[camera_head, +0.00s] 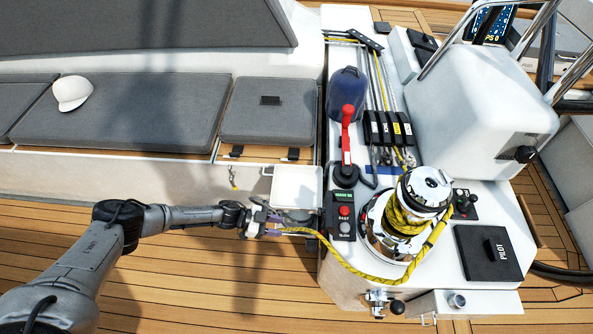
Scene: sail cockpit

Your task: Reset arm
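My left arm comes in from the lower left, and its gripper (274,226) is beside the left edge of the white console. The gripper appears shut on the tail of a yellow-and-black rope (352,268), though the fingertips are small and partly hidden. The rope runs from the gripper in a slack curve across the console front and is wound on the chrome winch (424,189). My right gripper is not in view.
A red-handled lever (347,140) stands upright beside a control box (344,213) with red and grey buttons. A white tray (297,187) is just behind the gripper. A white cap (72,92) lies on the grey bench cushion (135,112). The teak floor (200,285) is clear.

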